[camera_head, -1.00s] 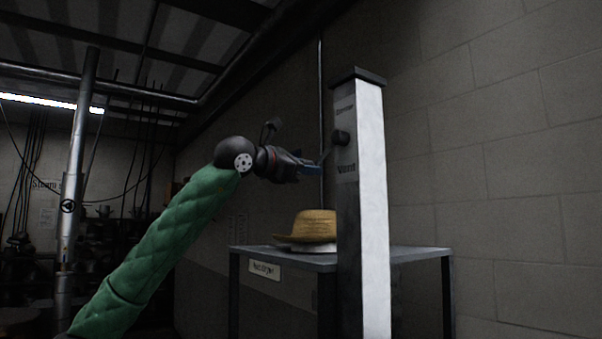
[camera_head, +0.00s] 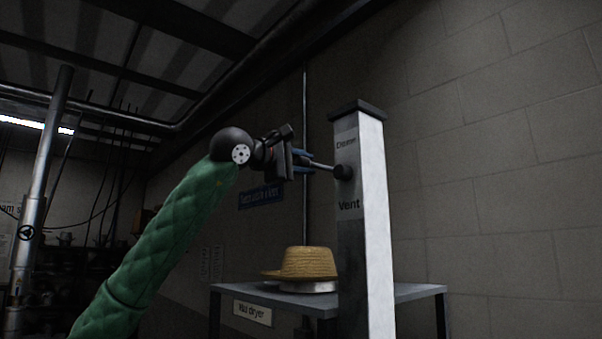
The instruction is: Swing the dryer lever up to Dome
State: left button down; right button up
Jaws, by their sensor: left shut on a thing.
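The dryer lever (camera_head: 322,166) is a thin dark bar on a round black pivot (camera_head: 344,172) on the left face of a pale post (camera_head: 373,220). It points left from the pivot, nearly level, its outer end slightly higher. The face reads "Vent" below the pivot; a smaller word above it is hard to read. My left gripper (camera_head: 303,162), with blue fingertips, is shut on the lever's outer end, left of the post. My right gripper is not in view.
A straw hat (camera_head: 306,262) sits on a pale round base on a grey table (camera_head: 408,291) labelled "Hat dryer", below the gripper. A block wall (camera_head: 500,180) stands behind on the right. A blue sign (camera_head: 261,196) hangs on the wall beyond my arm.

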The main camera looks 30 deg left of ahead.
pick_arm(q)
jog(key=shift+s+d+r+m, duration=0.1)
jog(key=shift+d+r+m, duration=0.2)
jog(key=shift+r+m, duration=0.5)
jog(key=shift+s+d+r+m+p, duration=0.1)
jog(key=shift+d+r+m+p, duration=0.2)
jog(key=shift+m, duration=0.3)
jog(key=shift+r, duration=0.15)
jog(key=shift+s+d+r+m, duration=0.1)
jog(key=shift+d+r+m, duration=0.15)
jog(key=shift+m, duration=0.35)
jog(key=c, duration=1.4)
grip_release()
jog(key=shift+c, duration=0.2)
jog(key=shift+o, duration=1.3)
jog(key=b+v, duration=0.3)
jog(key=v, duration=0.4)
jog(key=shift+s, duration=0.3)
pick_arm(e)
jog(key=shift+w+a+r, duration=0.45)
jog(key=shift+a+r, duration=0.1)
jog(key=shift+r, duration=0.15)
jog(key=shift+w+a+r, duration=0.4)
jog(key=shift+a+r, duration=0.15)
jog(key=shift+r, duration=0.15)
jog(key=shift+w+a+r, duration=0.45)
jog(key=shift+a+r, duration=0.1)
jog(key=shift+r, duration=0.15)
